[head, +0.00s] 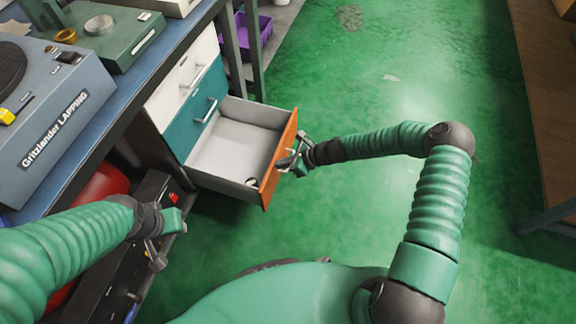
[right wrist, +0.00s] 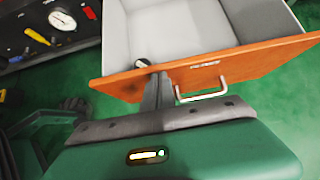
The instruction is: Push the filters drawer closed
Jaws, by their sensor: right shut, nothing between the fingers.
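The open drawer (head: 232,140) with an orange front (head: 281,160) sticks out from the bottom of the cabinet under the bench. A small dark round item (head: 252,182) lies inside near the front. In the right wrist view the drawer front (right wrist: 230,68) carries a metal handle (right wrist: 202,93) and a small label too small to read. My right gripper (head: 290,162) is shut and empty, its fingertips at the drawer front beside the handle; I cannot tell whether they touch it. My left gripper (head: 165,240) is at the lower left, away from the drawer; its jaws are unclear.
Above it are a shut teal drawer (head: 203,117) and a white drawer (head: 187,78). The blue bench (head: 150,70) carries a lapping machine (head: 60,110). A purple bin (head: 252,36) stands behind the cabinet. Green floor (head: 380,90) is clear right of the drawer.

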